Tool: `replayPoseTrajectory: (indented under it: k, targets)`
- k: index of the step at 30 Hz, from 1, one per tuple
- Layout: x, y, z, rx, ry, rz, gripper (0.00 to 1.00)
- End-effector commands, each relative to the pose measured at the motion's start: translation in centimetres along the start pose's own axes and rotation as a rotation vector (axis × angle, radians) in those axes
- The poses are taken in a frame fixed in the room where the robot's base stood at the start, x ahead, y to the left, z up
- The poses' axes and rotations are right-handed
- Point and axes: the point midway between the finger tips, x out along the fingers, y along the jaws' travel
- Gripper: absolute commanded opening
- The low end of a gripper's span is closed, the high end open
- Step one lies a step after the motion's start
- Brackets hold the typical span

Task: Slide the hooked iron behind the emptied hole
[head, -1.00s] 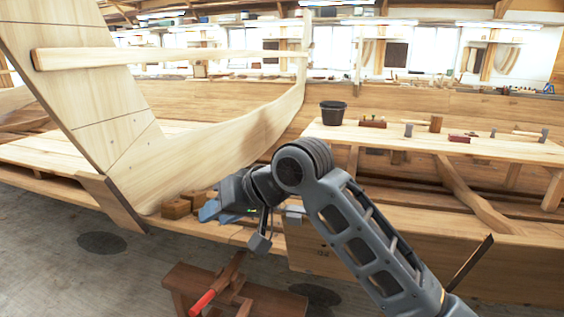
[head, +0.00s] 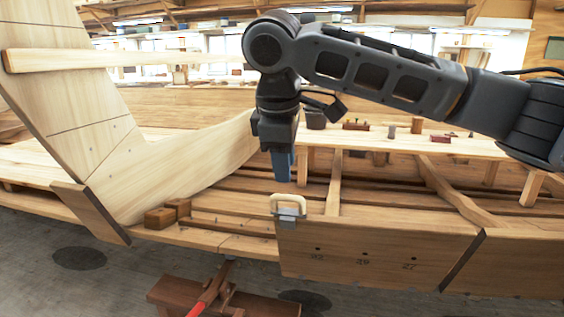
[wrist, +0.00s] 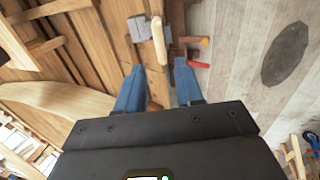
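The hooked iron is probably the grey metal piece with a pale handle (head: 288,203) at the upper left corner of the front plank (head: 375,240). It also shows in the wrist view as a grey block with a wooden handle (wrist: 159,40). The plank has a row of small dark holes, among them a left one (head: 318,248), a middle one (head: 363,250) and a right one (head: 408,257), with faint numbers. I cannot tell which is the emptied hole. My gripper (head: 283,178) points down above the iron, apart from it. In the wrist view its blue fingers (wrist: 159,66) are spread and empty.
Two brown wooden blocks (head: 160,218) sit left of the iron. A red-handled tool (head: 208,296) is at a low brown stand (head: 170,291). A bench (head: 460,150) with a black bucket (head: 315,120) and tools stands behind. Grey floor lies in front.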

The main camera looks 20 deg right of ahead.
Motion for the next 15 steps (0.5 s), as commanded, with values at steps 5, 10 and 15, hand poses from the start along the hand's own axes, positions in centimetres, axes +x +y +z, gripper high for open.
replayPoseTrajectory:
  k: [5,10,15]
  targets:
    - [0.7,-0.1,0.0,0.0,-0.001,0.0,0.36]
    - [2.1,-0.1,0.0,0.002,0.0,0.001,0.36]
    - [4.0,-0.2,0.0,0.002,0.001,0.001,0.36]
